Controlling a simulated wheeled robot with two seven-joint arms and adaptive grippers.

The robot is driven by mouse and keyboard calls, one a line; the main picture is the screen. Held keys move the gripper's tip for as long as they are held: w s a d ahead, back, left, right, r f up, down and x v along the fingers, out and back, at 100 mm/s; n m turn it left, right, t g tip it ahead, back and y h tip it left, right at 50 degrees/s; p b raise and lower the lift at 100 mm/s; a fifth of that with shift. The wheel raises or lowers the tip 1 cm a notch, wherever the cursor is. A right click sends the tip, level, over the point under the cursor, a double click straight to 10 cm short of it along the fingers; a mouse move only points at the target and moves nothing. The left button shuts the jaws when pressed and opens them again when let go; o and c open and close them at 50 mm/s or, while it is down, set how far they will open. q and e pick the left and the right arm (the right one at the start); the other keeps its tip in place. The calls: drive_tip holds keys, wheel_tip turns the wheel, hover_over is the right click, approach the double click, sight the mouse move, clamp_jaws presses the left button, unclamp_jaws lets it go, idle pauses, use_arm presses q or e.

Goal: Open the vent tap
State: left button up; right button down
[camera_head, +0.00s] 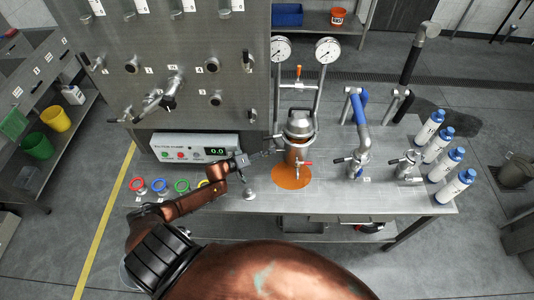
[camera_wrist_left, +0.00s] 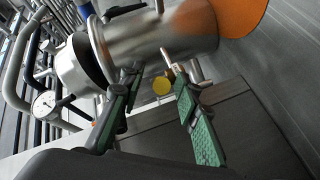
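A steel jacketed mixer vessel (camera_head: 300,125) stands on an orange round patch (camera_head: 291,178) on the bench. A tap with a red handle (camera_head: 305,163) is low on its front, and one with an orange handle (camera_head: 298,70) is on the pipework above. I cannot tell which is the vent tap. My left gripper (camera_head: 270,152) is just left of the vessel. In the left wrist view its fingers (camera_wrist_left: 158,112) are spread apart, with nothing held. A yellow round end (camera_wrist_left: 161,87) shows beyond the gap, near the vessel (camera_wrist_left: 150,42). My right gripper is not in view.
Two gauges (camera_head: 327,50) stand above the vessel. A control box (camera_head: 195,148) and coloured rings (camera_head: 159,185) are to the left. A blue-handled pipe (camera_head: 360,120) and several white bottles (camera_head: 454,186) stand to the right. The bench front is partly clear.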

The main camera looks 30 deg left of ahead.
use_arm(q)
drive_tip(key=v, duration=1.2)
drive_tip(key=shift+c, duration=0.4)
